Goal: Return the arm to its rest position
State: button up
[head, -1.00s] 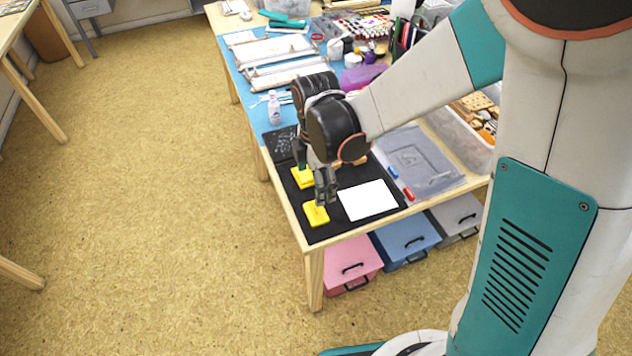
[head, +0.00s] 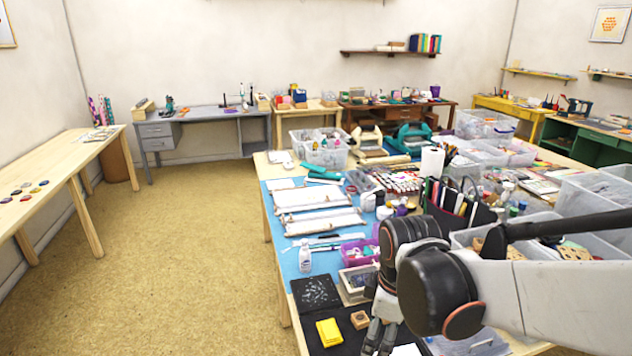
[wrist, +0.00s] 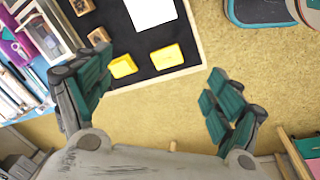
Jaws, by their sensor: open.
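My gripper (head: 379,338) hangs at the lower edge of the head view, over the near part of the work table. In the wrist view my gripper (wrist: 155,103) has its fingers spread wide, with nothing between them. Two yellow inkpads lie on the black mat (wrist: 143,70) in the wrist view: one at the left (wrist: 122,66), one at the right (wrist: 167,56). One yellow inkpad (head: 329,332) shows in the head view. The fingers look apart from the inkpads. A white sheet (wrist: 150,12) lies on the mat.
A wooden stamp block (head: 360,319) lies near the inkpad. A white bottle (head: 305,257) and a purple basket (head: 359,252) stand farther back. Clear plastic bins (head: 326,148) crowd the table. The floor (head: 190,260) at left is open.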

jog(key=s+d+r+m+t, duration=0.5)
jog(key=s+d+r+m, duration=0.2)
jog(key=m, duration=0.6)
jog(key=s+r, duration=0.1)
jog(key=s, duration=0.1)
jog(key=shift+s+m, duration=0.4)
